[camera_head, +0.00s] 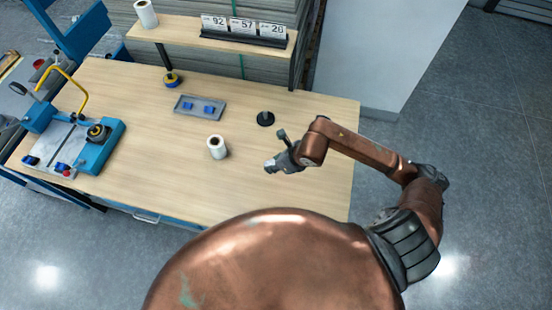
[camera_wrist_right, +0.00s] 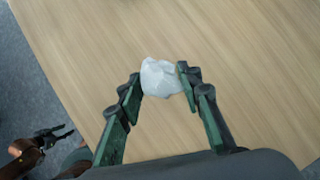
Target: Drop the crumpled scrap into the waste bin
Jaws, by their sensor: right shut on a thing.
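The crumpled scrap (camera_wrist_right: 160,77), a small white lump, shows in the right wrist view between the fingertips of my right gripper (camera_wrist_right: 161,82). That gripper is shut on it, over the wooden table. In the head view my right gripper (camera_head: 275,150) is over the right part of the table, and I cannot make out the scrap there. Part of my left arm and its dark gripper (camera_wrist_right: 62,132) shows small at the lower left of the right wrist view; its finger state is unclear. I cannot identify the waste bin in either view.
A raised shelf (camera_head: 190,32) with number cards stands behind. The table's front middle is clear.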

